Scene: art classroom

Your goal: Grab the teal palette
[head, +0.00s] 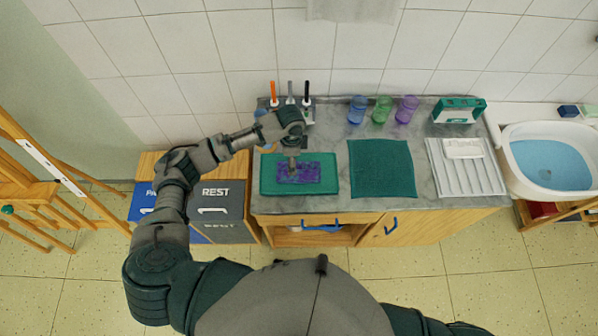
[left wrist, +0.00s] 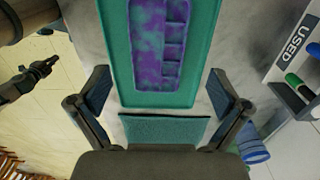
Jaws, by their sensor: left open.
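The palette (head: 323,174) lies flat on the grey counter, left of its middle. It is teal with purple blotches and sits within a wider teal border or tray (head: 268,180). In the left wrist view the palette (left wrist: 150,45) shows a row of square wells along its right side, with the teal border (left wrist: 198,60) around it. Contact cannot be told.
A teal cloth (head: 382,169) lies right of the palette. Behind stand a pen holder (head: 308,112) and blue, green and purple cups (head: 381,110). A white ribbed tray (head: 462,178) and a basin (head: 550,165) are further right. A dark arm-like shape shows left in the wrist view.

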